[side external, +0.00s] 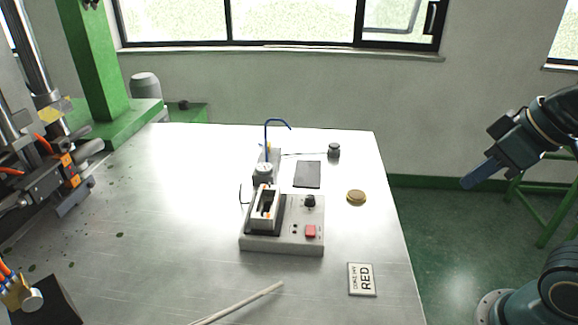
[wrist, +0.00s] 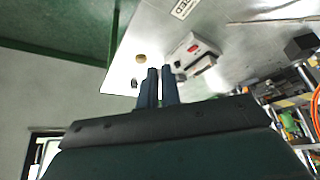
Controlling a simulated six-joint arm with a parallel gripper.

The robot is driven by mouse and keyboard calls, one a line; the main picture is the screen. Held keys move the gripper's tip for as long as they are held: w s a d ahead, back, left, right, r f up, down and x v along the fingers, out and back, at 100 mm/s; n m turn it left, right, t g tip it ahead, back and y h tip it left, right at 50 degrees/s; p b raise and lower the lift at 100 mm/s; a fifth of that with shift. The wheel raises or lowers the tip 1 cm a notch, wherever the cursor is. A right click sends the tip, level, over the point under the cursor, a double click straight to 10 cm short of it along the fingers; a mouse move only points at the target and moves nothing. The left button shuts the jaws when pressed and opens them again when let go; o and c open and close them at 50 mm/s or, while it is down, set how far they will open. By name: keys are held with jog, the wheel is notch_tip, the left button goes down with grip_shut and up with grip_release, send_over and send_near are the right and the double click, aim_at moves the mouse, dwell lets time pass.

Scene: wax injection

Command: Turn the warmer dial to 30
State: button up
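The warmer (side external: 283,244) is a light grey box on the metal table, with a dark-and-white holder on its left part. Its black dial (side external: 310,201) sits on the right part, behind a red switch (side external: 310,231). The dial's setting is too small to read. The warmer also shows in the wrist view (wrist: 207,47); I cannot make out the dial there. My gripper (side external: 468,183) is off the table's right side in the air, well apart from the warmer. Its blue fingers (wrist: 160,71) are close together with a narrow gap and hold nothing visible.
A RED label card (side external: 362,280), a brass disc (side external: 356,197), a dark pad (side external: 307,174) and a small dark cylinder (side external: 334,151) lie around the warmer. A pale rod (side external: 238,304) lies in front. A blue tube (side external: 266,135) rises behind. Machinery stands at left.

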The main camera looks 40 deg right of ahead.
jog(key=o, duration=0.7)
jog(key=shift+w+r, duration=0.1)
jog(key=shift+w, duration=0.05)
jog(key=shift+o, duration=0.5)
jog(key=shift+w+r, duration=0.15)
jog(key=shift+w, duration=0.15)
jog(key=m+g, duration=0.6)
jog(key=m, duration=0.6)
send_over(310, 196)
notch_tip(310, 196, down, 8)
jog(key=shift+f, duration=0.2)
jog(key=shift+f, duration=6.8)
